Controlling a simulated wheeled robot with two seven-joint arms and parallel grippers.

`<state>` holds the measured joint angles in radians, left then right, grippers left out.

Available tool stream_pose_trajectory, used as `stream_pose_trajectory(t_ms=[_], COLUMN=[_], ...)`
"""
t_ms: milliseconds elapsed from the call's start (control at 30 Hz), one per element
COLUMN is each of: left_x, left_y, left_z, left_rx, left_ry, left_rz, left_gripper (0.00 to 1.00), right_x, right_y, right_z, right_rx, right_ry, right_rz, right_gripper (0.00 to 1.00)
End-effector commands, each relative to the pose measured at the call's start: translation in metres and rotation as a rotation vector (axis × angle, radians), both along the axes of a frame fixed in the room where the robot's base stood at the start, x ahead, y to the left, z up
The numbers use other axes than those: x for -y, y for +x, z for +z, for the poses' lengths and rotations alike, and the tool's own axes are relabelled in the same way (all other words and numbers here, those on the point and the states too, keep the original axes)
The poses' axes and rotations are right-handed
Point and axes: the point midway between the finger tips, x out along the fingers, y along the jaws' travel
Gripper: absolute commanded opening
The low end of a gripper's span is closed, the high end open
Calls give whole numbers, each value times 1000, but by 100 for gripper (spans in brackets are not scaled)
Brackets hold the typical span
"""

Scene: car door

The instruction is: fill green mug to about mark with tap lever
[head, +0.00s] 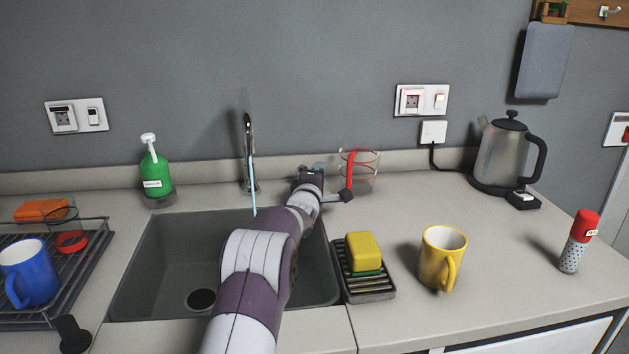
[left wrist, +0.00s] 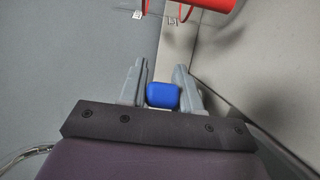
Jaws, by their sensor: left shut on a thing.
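The tap (head: 249,150) stands behind the sink (head: 150,262), and a thin light-blue stream (head: 254,190) runs down from it. The stream's lower end passes behind my left arm. My left gripper (head: 312,172) is at the back of the counter, right of the tap. In the left wrist view, my left gripper (left wrist: 161,88) is shut on a small blue block-like piece (left wrist: 162,95), which looks like the tap lever's end. No green mug shows; my arm hides part of the sink. My right gripper is not in view.
A clear jug with a red handle (head: 351,172) stands close right of my left gripper. A yellow mug (head: 437,265) and a sponge (head: 363,252) on a rack are right of the sink. A blue mug (head: 30,275) is at left. A kettle (head: 503,157) stands at back right.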

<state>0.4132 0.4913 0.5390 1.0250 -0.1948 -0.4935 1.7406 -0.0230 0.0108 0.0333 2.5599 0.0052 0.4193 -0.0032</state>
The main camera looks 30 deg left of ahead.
Motion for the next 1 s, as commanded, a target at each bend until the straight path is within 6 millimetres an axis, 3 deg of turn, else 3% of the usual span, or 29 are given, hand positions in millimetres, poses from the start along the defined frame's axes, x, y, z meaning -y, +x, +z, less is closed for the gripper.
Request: stream_pose_trajectory(t_ms=[167,200,267,667,1000], left_x=[1,1,1,3,28], left_y=[0,0,0,-10,-83], left_z=[-1,-1,-1,0,0], left_rx=[1,1,0,0,0], left_ry=[-2,-2,-2,-2,-2], left_rz=[-2,-2,-2,-1,-1], left_gripper=[0,39,53,53,53], right_x=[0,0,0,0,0], right_y=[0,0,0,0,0], right_z=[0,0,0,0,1], right_rx=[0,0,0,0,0], right_ry=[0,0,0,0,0], right_rz=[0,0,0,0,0], right_gripper=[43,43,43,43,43])
